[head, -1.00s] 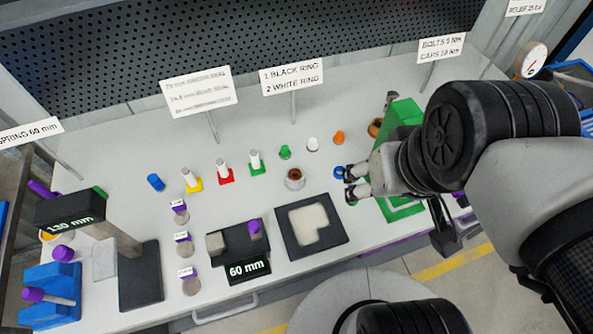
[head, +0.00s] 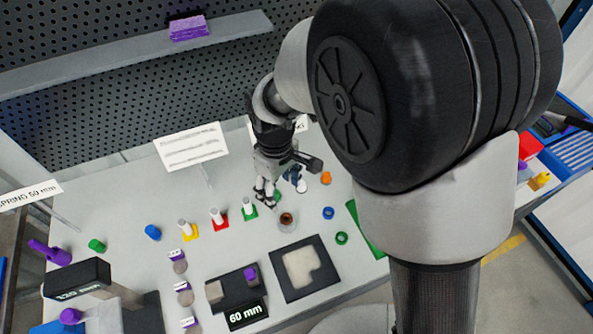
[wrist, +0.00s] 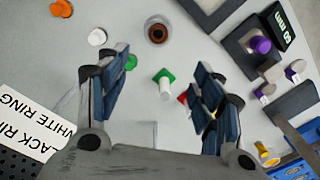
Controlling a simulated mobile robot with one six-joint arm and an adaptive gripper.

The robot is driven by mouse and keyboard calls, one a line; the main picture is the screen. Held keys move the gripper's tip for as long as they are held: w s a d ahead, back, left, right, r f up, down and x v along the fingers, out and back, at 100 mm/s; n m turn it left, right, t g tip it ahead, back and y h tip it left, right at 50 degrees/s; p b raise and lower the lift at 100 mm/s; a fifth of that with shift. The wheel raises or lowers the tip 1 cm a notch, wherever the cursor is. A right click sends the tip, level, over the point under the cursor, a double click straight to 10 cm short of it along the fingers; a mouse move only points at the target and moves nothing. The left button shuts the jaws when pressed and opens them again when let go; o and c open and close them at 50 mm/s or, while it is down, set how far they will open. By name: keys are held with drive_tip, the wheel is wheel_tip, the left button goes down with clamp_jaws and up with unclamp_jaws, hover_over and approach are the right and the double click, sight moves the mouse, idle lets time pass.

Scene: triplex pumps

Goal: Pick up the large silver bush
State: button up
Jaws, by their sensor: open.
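The likely silver bush (head: 287,220), a short round silver piece with a brown inside, stands on the white table behind the dark tray. It also shows at the top middle of the wrist view (wrist: 157,31), upright and apart from the fingers. My gripper (head: 266,196) points down over the table, just left of and behind the bush in the head view. In the wrist view my gripper (wrist: 162,92) has its two fingers spread wide, with nothing held. A white peg on a green base (wrist: 166,84) lies in view between the fingers, below them.
White pegs on red (head: 218,218) and yellow (head: 187,229) bases stand left of the gripper. Blue (head: 328,213), green (head: 341,238) and orange (head: 326,178) rings lie to the right. A dark tray (head: 321,290) and a 60 mm block (head: 247,313) are in front. A sign (head: 191,147) stands behind.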

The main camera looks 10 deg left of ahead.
sight(284, 216)
wheel_tip(284, 216, down, 12)
drive_tip(key=b, duration=0.3)
drive_tip(key=shift+r, duration=0.15)
drive_tip(key=shift+w+d+f+b, duration=0.15)
drive_tip(key=shift+f+b, duration=0.45)
drive_tip(key=shift+f, duration=0.75)
drive_tip(key=shift+w+d+f+b, duration=0.1)
drive_tip(key=shift+f+b, duration=0.5)
drive_tip(key=shift+f, duration=0.7)
drive_tip(key=shift+r, duration=0.1)
drive_tip(key=shift+c, duration=0.2)
drive_tip(key=c, duration=1.2)
